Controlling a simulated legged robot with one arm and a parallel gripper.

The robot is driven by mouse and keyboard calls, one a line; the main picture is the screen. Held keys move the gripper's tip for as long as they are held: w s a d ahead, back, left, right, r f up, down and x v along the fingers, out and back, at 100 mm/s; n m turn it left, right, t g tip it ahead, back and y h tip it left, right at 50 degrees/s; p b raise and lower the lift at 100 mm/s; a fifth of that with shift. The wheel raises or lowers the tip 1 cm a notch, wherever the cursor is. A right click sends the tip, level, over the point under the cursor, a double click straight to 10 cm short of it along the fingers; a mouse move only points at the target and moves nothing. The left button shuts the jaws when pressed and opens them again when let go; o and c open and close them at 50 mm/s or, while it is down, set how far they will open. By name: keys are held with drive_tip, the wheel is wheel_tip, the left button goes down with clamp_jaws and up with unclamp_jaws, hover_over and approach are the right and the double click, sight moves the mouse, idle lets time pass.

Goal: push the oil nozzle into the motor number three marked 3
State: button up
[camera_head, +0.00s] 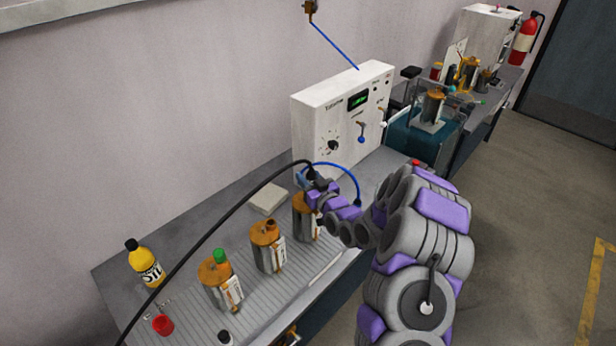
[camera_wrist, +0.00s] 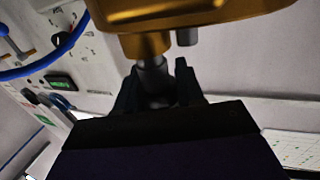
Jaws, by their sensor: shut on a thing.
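Three orange-and-grey motors stand in a row on the bench: one with a green cap (camera_head: 220,282), a middle one (camera_head: 267,252) and a far one (camera_head: 301,226) partly behind my arm. Their number marks are too small to read. My gripper (camera_head: 317,183) is at the top of the far motor, where a black hose ends. In the wrist view, my gripper (camera_wrist: 160,90) is shut on a grey cylindrical piece (camera_wrist: 153,76), apparently the oil nozzle. It meets a gold part (camera_wrist: 150,43), apparently the motor's top. I cannot tell how deep it sits.
The black hose (camera_head: 220,225) arcs across the bench. A white control box (camera_head: 340,120) stands behind, with a blue hose (camera_head: 350,178) near my gripper. A yellow oil bottle (camera_head: 145,265) and red cap (camera_head: 162,325) are at left. A beige block (camera_head: 268,199) lies behind the motors.

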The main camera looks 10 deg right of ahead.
drive_tip(key=shift+f, duration=0.5)
drive_tip(key=o, duration=1.2)
drive_tip(key=p+v, duration=0.4)
drive_tip(key=v, duration=1.3)
drive_tip(key=shift+s+d+f+p, duration=0.1)
drive_tip(key=shift+s+p, duration=0.05)
drive_tip(key=shift+p, duration=0.25)
